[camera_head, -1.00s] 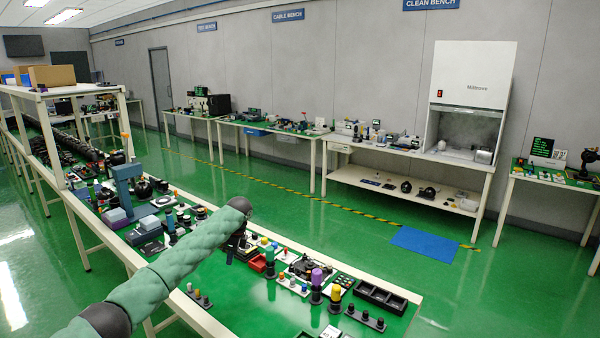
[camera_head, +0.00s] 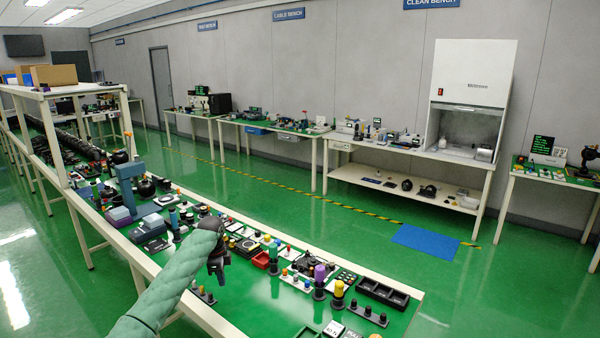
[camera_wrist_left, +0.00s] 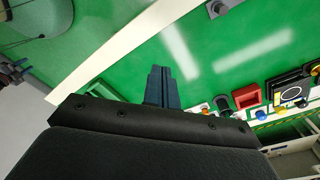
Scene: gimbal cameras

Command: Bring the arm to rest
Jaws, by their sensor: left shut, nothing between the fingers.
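My left arm, in a green quilted sleeve, comes in from the bottom left of the head view. Its left gripper (camera_head: 219,272) hangs fingers down above the near part of the workbench (camera_head: 258,300). In the left wrist view the left gripper's dark fingers (camera_wrist_left: 160,85) are together, with nothing between them, over bare green bench top. They look clear of the objects around them. My right gripper is in neither view.
A red bin (camera_head: 261,260), a purple-topped cylinder (camera_head: 319,278), a yellow-topped cylinder (camera_head: 338,291) and a black tray (camera_head: 384,294) stand on the bench. A blue mat (camera_head: 425,240) lies on the floor. Bare green bench top shows at the front.

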